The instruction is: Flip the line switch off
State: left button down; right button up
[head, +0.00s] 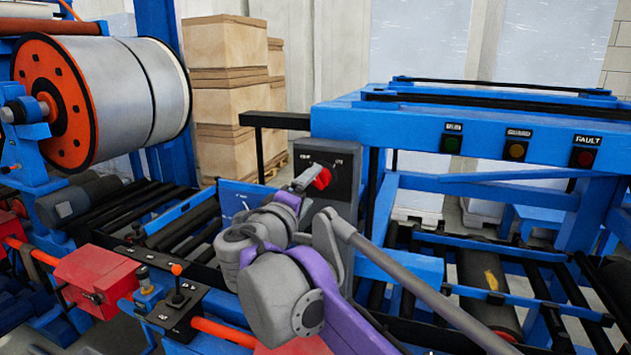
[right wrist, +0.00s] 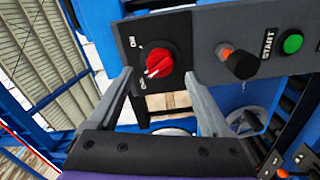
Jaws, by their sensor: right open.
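The line switch is a red rotary knob (head: 321,178) on a dark grey box (head: 343,203) near the middle of the head view. In the right wrist view the red knob (right wrist: 165,57) carries a white mark pointing down-left, towards the lower of two small labels; the labels are hard to read. My right gripper (head: 303,181) is open close in front of the knob. In the right wrist view its two fingers (right wrist: 158,75) stand apart, on either side of the knob's lower part; contact cannot be told. My left gripper is not in view.
An orange-tipped black control (right wrist: 237,63) and a green START button (right wrist: 292,43) sit right of the knob in the wrist view. A blue frame with a FAULT button (head: 583,157) stands at right. A large roll (head: 130,85) is at left, stacked boxes (head: 225,60) behind.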

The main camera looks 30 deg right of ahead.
aim_at(317, 182)
jog(key=shift+x, duration=2.2)
jog(key=shift+c, duration=0.3)
grip_shut()
jog(key=shift+r+n+p, duration=0.15)
jog(key=shift+n+p, duration=0.4)
jog(key=shift+n, duration=1.05)
jog(key=shift+o, duration=0.3)
grip_release()
jog(key=shift+s, duration=0.1)
jog(key=v, duration=1.1)
jog(key=shift+b, duration=0.35)
